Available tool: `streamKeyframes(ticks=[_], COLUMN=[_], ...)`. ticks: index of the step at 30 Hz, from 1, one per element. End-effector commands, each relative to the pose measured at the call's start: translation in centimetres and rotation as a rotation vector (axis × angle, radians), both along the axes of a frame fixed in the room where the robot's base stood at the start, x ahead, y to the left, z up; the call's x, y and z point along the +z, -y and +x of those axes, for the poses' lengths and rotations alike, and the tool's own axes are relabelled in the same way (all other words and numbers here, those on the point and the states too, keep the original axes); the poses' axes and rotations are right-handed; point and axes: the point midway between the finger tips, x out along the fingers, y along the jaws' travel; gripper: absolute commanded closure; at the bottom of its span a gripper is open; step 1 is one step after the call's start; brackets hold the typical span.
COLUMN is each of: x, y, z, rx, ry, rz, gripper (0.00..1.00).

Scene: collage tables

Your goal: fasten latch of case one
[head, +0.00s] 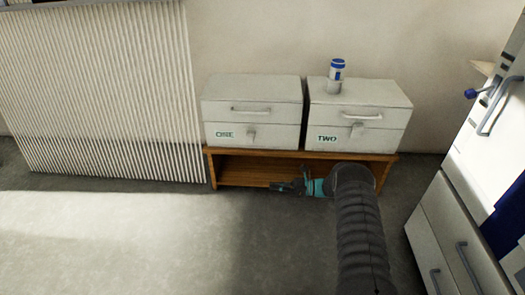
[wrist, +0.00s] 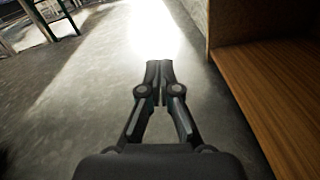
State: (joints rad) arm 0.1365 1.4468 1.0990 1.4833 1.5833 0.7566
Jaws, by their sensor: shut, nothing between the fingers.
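Case one (head: 252,107) is a white box with a lid, a grey handle and a green "ONE" label. It stands on the left of a low wooden bench. Its latch (head: 251,134) is a small grey piece on the front below the lid seam; I cannot tell its exact position. My gripper (head: 276,187) is low in front of the bench, below the case and apart from it. In the wrist view my gripper (wrist: 159,68) is shut and empty, pointing over the floor beside the bench. Case one is outside the wrist view.
Case two (head: 355,115) stands right of case one, with a blue-and-white container (head: 336,75) on its lid. The wooden bench (head: 213,172) has an open shelf and also shows in the wrist view (wrist: 262,85). A ribbed panel (head: 100,90) stands left; white drawers (head: 450,235) stand right. Left floor is clear.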

Motion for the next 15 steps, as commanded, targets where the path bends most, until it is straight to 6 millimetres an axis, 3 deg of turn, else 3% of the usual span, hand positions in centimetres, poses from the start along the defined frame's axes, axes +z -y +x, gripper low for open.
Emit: streamKeyframes(ticks=[3,6,9,15], x=[4.6,7.5,8.5,8.7], y=[0.4,0.9,1.4,2.1], z=[3.1,4.3,4.3,4.1], rx=[-0.045,-0.061,-0.056,-0.048], ry=[-0.009,-0.052,-0.116,-0.171], rz=[0.120,0.219,0.275,0.287], gripper=[1.00,1.00,1.00,1.00])
